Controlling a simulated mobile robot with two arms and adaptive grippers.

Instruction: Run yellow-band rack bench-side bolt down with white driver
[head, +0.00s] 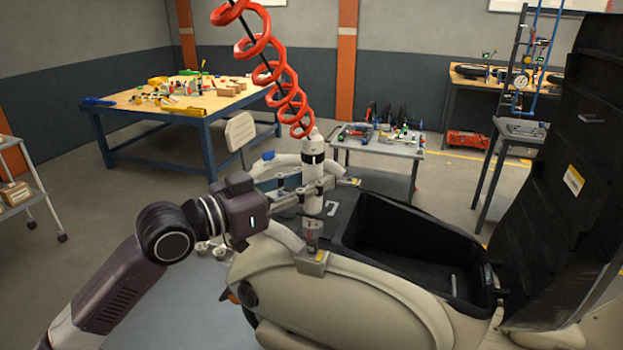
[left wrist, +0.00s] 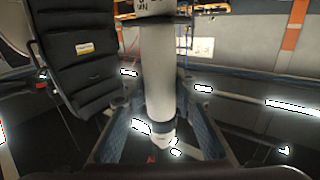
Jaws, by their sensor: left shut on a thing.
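The white driver (head: 313,158) hangs upright from a red coiled hose (head: 268,68) in the head view. My left gripper (head: 308,191) is shut around its body. The left wrist view shows the white driver (left wrist: 159,85) between the two fingers. The driver's lower end is over a grey metal bracket (head: 311,263) on the cream scooter body (head: 350,300). I cannot make out a yellow band or the bench-side bolt. My right gripper is not in view.
The scooter's black open tub (head: 415,255) lies right of the driver, with the raised seat (head: 565,165) beyond. A small grey table (head: 385,147) with tools stands behind. A blue-legged bench (head: 190,100) is at the back left. Open floor lies between.

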